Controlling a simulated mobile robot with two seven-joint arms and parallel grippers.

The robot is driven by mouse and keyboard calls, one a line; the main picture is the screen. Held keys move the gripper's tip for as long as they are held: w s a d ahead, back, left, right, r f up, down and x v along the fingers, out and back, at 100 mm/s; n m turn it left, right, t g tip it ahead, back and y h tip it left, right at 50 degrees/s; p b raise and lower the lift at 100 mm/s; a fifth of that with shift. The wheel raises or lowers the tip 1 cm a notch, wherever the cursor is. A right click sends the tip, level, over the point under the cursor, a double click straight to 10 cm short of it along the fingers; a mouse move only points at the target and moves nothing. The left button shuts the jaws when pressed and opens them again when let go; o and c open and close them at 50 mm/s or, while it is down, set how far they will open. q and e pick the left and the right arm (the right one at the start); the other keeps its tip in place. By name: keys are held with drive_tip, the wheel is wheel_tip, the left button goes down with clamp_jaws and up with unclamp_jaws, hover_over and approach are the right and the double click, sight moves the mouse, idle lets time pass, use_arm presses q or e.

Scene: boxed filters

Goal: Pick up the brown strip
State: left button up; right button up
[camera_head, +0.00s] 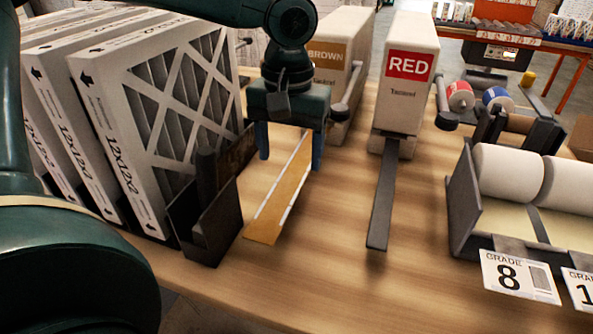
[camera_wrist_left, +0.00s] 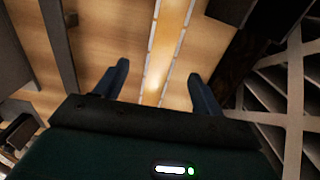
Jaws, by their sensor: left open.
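The brown strip (camera_head: 268,213), tan with white edges, slants forward from below my left gripper over the wooden table. In the left wrist view the strip (camera_wrist_left: 168,45) runs lengthwise between the two fingers. My left gripper (camera_head: 290,158) is open and points down, with one blue finger on each side of the strip. No contact between the fingers and the strip shows. The brown-labelled dispenser box (camera_head: 329,54) stands behind the gripper, which hides the strip's far end. My right gripper is not in view.
White-framed filters (camera_head: 150,110) and a dark metal holder (camera_head: 207,225) stand close on the left. The RED box (camera_head: 405,75) with a dark strip (camera_head: 382,195) is on the right. A roll rack (camera_head: 465,215) stands further right. Bare table (camera_head: 330,270) lies in front.

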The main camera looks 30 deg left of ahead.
sight(288, 184)
use_arm(q)
wheel_tip(288, 184, down, 4)
drive_tip(key=shift+s+a+f, duration=0.1)
drive_tip(key=shift+f, duration=0.1)
drive_tip(key=shift+c, duration=0.2)
drive_tip(key=c, duration=0.8)
drive_tip(key=shift+r, duration=0.1)
drive_tip(key=shift+c, duration=0.2)
